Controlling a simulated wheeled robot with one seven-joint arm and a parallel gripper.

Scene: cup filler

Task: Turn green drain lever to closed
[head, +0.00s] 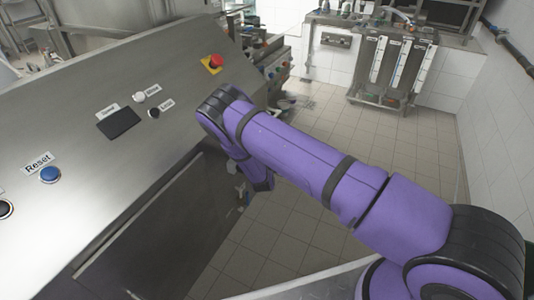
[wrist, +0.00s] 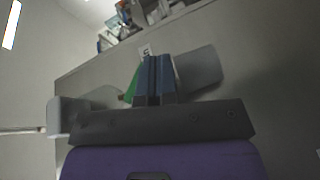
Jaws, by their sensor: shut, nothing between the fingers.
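In the wrist view, a green piece, likely the drain lever (wrist: 133,86), shows just left of my gripper (wrist: 157,62). Its lower part is hidden behind the gripper body, so its angle is hard to read. The dark blue fingers are together with nothing between them. They are close beside the green piece; I cannot tell whether they touch it. In the head view the lever does not show, and my purple arm hides my gripper beside the machine's front.
In the head view, the steel control panel (head: 130,130) carries a blue Reset button (head: 50,174) and a red emergency stop button (head: 214,63). A steel rack with tubes (head: 392,68) stands at the back wall.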

